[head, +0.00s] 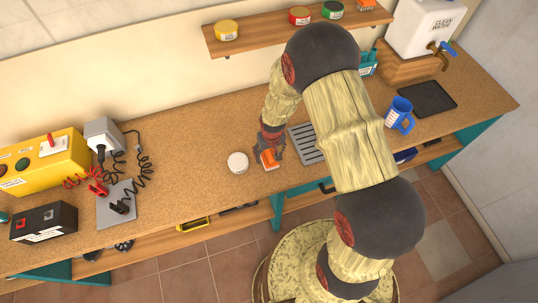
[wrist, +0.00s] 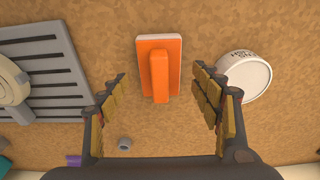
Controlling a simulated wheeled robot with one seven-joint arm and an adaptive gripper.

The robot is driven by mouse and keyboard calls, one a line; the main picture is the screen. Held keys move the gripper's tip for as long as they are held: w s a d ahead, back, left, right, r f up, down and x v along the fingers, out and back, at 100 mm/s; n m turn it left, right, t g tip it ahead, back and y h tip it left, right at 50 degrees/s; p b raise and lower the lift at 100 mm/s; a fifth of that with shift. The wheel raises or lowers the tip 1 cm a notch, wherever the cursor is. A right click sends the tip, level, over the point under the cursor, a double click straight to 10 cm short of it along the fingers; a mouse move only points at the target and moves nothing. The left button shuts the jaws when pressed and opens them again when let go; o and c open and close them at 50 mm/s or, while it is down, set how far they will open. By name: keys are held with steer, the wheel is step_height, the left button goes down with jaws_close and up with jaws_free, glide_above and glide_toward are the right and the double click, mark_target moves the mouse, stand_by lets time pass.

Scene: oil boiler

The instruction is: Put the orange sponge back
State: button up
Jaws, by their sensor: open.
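The orange sponge (wrist: 173,55) is a flat block with a raised orange handle and a pale edge. It lies on the cork-like worktop (wrist: 120,25). In the head view the orange sponge (head: 268,159) shows just beyond the end of my arm, partly covered. My gripper (wrist: 160,78) is open in the wrist view, with one finger to each side of the sponge. I see no finger touching it. My gripper (head: 271,146) looks small in the head view, and its height above the worktop is hard to tell.
A round white tin (wrist: 245,76) lies close to the right fingers; the tin (head: 237,163) is left of the sponge in the head view. A grey slotted plate (head: 305,143) is on the right. A wall shelf (head: 265,41) holds tins and another orange item (head: 367,5).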

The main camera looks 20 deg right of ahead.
step_height(320, 180, up, 10)
steer(key=s, duration=0.1)
step_height(320, 180, up, 9)
glide_above(271, 157)
steer(key=s+r+t, duration=0.2)
steer(key=s+r, duration=0.2)
steer(key=r, duration=0.6)
steer(key=s+r+t, duration=0.2)
steer(key=s+r, duration=1.2)
steer(key=s, duration=0.2)
steer(key=shift+s, duration=0.25)
steer(key=shift+w+a, duration=0.1)
step_height(271, 157, down, 14)
steer(key=b, duration=1.3)
steer(key=shift+r, duration=0.25)
